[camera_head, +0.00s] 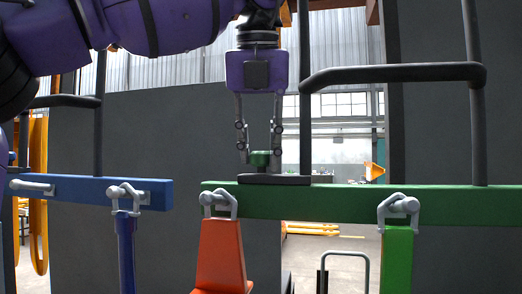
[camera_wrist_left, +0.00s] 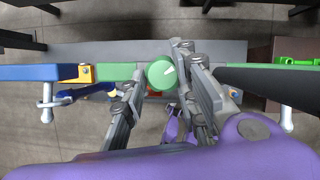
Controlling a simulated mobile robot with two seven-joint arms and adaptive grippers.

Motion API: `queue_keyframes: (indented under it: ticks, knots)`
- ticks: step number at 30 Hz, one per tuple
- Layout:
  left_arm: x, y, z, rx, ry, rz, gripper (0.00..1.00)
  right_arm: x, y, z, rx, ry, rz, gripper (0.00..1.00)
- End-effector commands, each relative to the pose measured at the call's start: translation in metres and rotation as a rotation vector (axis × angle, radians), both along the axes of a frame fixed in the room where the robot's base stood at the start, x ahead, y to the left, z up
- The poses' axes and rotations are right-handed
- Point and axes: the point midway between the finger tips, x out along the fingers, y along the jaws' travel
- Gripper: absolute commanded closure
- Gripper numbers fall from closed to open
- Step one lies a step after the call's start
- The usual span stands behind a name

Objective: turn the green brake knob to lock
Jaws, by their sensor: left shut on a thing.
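The green brake knob (camera_head: 260,159) stands on a dark base plate (camera_head: 274,179) on top of the green beam (camera_head: 340,202). In the left wrist view the knob (camera_wrist_left: 162,73) shows from above as a green disc with a white pointer mark towards the upper right. My left gripper (camera_head: 259,156) comes straight down from above, shut on the knob with one finger on each side. Its fingers (camera_wrist_left: 160,80) also flank the knob in the left wrist view. My right gripper is in neither view.
A blue beam (camera_head: 90,190) lies to the left. An orange-red part (camera_head: 221,255) and a green part (camera_head: 397,258) hang from grey shackles below the green beam. Dark upright posts with a black handle bar (camera_head: 393,74) stand right of my left gripper.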

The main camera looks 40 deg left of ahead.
Motion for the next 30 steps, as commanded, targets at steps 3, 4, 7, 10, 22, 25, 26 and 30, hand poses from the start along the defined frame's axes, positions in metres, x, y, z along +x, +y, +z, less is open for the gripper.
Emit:
queue_keyframes:
  ticks: [3,4,7,10,22,25,26,30]
  knots:
    - [0.002,-0.002,-0.003,-0.001,0.007,0.11,0.99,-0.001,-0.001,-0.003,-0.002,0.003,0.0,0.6]
    - [0.002,-0.002,-0.003,0.0,0.007,0.138,0.99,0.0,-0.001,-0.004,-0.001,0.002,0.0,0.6]
    - [0.001,-0.003,-0.002,-0.001,0.007,0.231,0.99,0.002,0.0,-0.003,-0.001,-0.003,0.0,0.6]
    - [0.0,-0.004,-0.001,-0.002,0.007,0.318,0.99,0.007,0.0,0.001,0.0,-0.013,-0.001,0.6]
    - [-0.002,-0.007,0.001,-0.002,0.006,0.532,0.99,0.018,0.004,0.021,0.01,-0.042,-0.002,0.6]
    - [-0.001,-0.007,0.0,-0.002,0.008,0.559,0.99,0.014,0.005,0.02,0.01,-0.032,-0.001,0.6]
    - [-0.001,-0.008,0.0,-0.002,0.008,0.565,0.99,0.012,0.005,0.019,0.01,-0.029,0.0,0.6]
    - [0.0,-0.008,-0.001,-0.002,0.009,0.585,0.99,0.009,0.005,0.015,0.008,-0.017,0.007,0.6]
